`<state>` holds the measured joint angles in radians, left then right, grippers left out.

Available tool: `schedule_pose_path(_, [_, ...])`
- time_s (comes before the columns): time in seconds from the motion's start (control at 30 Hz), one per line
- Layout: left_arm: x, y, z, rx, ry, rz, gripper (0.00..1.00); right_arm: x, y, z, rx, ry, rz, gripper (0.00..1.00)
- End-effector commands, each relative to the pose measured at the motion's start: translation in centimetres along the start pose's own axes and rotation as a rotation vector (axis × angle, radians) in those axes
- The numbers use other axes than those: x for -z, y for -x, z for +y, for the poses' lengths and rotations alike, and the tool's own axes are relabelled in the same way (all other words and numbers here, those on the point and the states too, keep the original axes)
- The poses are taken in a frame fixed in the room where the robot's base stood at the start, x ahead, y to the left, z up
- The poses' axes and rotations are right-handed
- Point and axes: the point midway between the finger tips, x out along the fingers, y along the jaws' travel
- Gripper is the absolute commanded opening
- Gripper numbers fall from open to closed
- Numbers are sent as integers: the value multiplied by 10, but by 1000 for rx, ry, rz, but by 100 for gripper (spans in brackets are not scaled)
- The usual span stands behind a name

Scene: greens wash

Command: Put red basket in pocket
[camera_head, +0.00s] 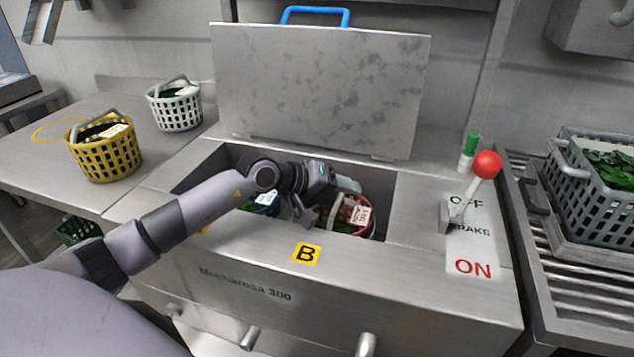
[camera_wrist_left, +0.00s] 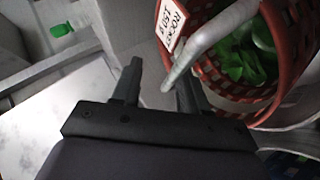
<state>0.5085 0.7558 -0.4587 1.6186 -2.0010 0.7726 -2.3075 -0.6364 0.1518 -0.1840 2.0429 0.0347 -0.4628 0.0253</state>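The red basket (camera_head: 352,217) sits inside the open basin of the washer, behind the yellow B label, with greens and a white label on it. In the left wrist view the red basket (camera_wrist_left: 292,45) is at the upper right, its grey handle reaching down toward my fingers. My left gripper (camera_wrist_left: 160,85) is open; the handle's end lies between or just in front of its fingers, with a gap on the left finger's side. The head view shows the left hand low over the basin, partly hiding the basket. My right gripper is in neither view.
A blue basket (camera_head: 264,199) sits in the basin left of the red one. The washer lid (camera_head: 320,85) stands open behind. A red-knobbed lever (camera_head: 487,165) and green-capped marker (camera_head: 468,152) are at the right. Yellow (camera_head: 106,158) and white (camera_head: 175,108) baskets stand on the left counter.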

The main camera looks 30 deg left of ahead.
Motion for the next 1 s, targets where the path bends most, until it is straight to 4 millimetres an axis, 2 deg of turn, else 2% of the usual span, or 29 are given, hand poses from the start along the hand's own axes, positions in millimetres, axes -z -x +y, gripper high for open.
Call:
schedule_pose_path(0.13, [6,9,12,-3,1,3,42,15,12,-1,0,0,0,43])
schedule_pose_path(0.2, [5,22,6,-1,-4,5,42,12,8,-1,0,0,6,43])
schedule_pose_path(0.7, [3,101,5,4,-2,1,42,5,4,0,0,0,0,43])
schedule_pose_path(1.0, [3,123,6,0,-1,1,42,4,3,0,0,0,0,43])
